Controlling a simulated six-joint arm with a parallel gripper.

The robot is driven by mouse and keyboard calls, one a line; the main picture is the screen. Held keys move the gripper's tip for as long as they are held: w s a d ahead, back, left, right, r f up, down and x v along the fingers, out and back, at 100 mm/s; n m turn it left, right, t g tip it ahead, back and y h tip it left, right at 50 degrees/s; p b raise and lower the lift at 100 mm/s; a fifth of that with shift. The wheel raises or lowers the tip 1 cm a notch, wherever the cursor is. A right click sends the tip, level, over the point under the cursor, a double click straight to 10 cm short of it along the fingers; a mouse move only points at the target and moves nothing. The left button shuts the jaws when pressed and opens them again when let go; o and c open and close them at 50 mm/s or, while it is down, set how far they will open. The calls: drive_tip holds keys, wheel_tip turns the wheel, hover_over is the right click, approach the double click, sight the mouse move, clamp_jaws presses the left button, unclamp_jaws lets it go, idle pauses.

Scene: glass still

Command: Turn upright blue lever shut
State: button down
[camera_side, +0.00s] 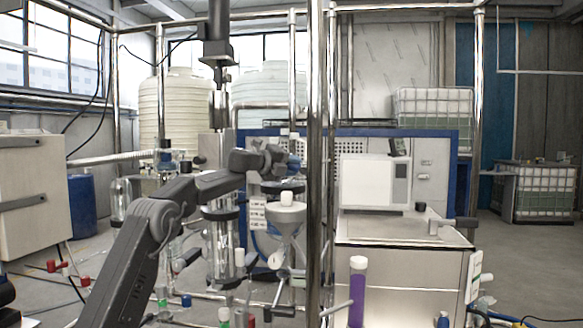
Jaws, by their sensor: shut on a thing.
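My arm reaches in from the lower left, and my gripper (281,156) is at the glass still, right of the middle glass column. It is shut on a small blue part, the blue lever (293,162), which shows just at the fingertips. The lever sits above a dark collar on the still, close to the tall steel post. Most of it is hidden by my gripper, and its exact tilt is too small to tell.
A white funnel-shaped vessel (286,218) hangs below my gripper. A steel post (316,120) stands close on the right. A glass column (222,245) stands left. A purple-filled cylinder (357,292) is in front, and a steel cabinet (400,275) is to the right.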

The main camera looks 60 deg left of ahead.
drive_tip(key=shift+d, duration=0.1)
drive_tip(key=c, duration=0.8)
unclamp_jaws()
drive_tip(key=s+r, duration=0.2)
drive_tip(key=s, duration=1.1)
drive_tip(key=shift+s, duration=0.35)
